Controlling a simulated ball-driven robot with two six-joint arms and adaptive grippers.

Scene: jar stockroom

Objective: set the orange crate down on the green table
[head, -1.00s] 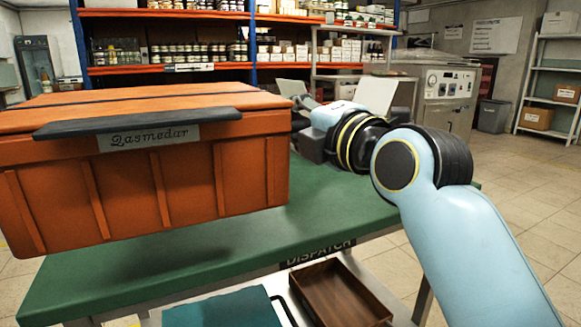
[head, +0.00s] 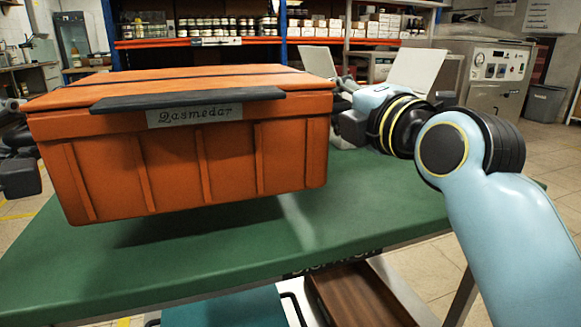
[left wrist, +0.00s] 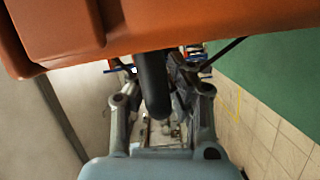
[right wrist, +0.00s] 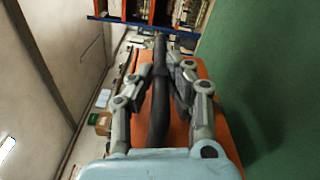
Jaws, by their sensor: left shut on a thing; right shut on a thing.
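The orange crate (head: 190,175), with a dark front lip and a label reading "Qasmedar", hangs level above the green table (head: 390,190). A dark shadow and a gap show under it. My right gripper (right wrist: 165,75) is shut on the dark handle at the crate's right end; the crate's orange side (right wrist: 222,140) shows behind it. My left gripper (left wrist: 160,85) is shut on the dark handle at the other end, under the orange wall (left wrist: 190,20).
The tabletop right of the crate is bare. Below the table's front edge are a brown wooden tray (head: 352,297) and a teal item (head: 230,308). Behind stand a shelf rack with jars (head: 200,30) and a steel machine (head: 490,75).

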